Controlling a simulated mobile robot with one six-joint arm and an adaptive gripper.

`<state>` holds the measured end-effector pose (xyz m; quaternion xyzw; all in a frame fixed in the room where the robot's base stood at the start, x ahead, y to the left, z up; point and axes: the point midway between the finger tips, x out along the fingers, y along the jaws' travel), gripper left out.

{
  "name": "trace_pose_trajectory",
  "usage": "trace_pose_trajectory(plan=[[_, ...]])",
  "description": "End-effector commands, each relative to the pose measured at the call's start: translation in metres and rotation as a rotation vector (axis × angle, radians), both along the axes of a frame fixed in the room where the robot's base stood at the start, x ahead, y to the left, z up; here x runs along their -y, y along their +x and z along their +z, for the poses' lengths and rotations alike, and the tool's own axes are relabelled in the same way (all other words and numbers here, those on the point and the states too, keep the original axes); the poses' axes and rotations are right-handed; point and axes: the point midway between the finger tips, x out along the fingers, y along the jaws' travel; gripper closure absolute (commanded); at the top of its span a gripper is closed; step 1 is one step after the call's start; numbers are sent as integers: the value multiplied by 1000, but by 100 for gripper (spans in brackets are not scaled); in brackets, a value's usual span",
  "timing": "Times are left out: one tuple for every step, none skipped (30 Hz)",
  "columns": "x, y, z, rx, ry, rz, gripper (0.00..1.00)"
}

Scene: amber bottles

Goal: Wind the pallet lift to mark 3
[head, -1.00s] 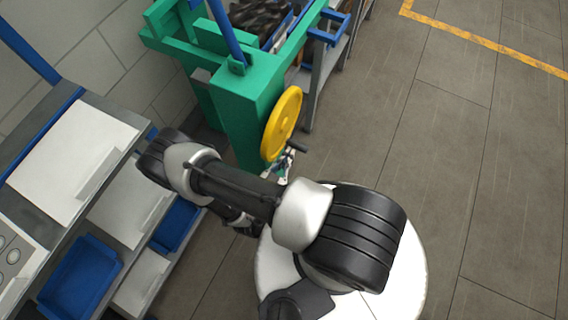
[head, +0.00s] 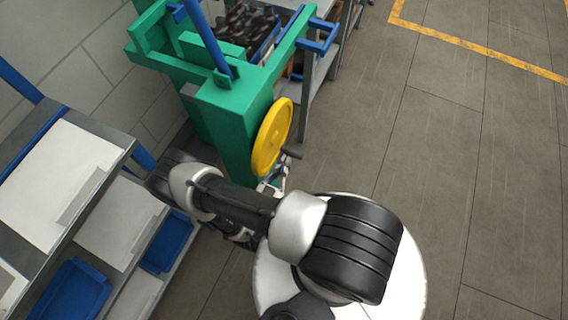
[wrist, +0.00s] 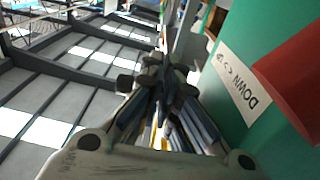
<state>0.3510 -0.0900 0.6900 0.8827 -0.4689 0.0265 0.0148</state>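The green pallet lift (head: 232,115) stands at the upper left of centre in the head view. A yellow handwheel (head: 271,138) is on its side, with a dark crank handle (head: 291,152) sticking out at the lower right. My gripper (head: 272,186) is just below the wheel, partly hidden by my arm, apparently apart from the handle. In the wrist view my gripper (wrist: 165,78) has its fingers drawn together, with nothing seen between them. The green housing (wrist: 225,105) beside it carries a white label (wrist: 238,82) reading DOWN and UP. No mark scale is readable.
A red part (wrist: 295,85) juts in at the right of the wrist view. Grey shelving (head: 95,200) with blue bins (head: 75,290) stands at the left. A crate of dark bottles (head: 245,28) sits behind the lift. The floor (head: 460,170) to the right is clear.

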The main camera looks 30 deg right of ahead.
Motion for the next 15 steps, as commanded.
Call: trace_pose_trajectory(plan=[[-1,-1,7,10,-17,-2,100],[-1,-1,7,10,-17,-1,100],[-3,-2,7,10,-17,0,100],[-4,-2,7,10,-16,1,100],[-6,-3,6,10,-16,2,100],[-10,-5,6,9,-16,3,100],[-13,-7,6,10,-16,4,100],[-17,-8,6,9,-16,7,100],[-21,-12,5,8,-15,7,100],[-25,-14,5,9,-14,8,100],[-30,-17,4,8,-14,10,100],[-36,-21,3,9,-13,10,100],[-40,-24,3,9,-12,10,100],[-45,-27,2,8,-13,10,100],[-50,-31,1,7,-11,10,100]])
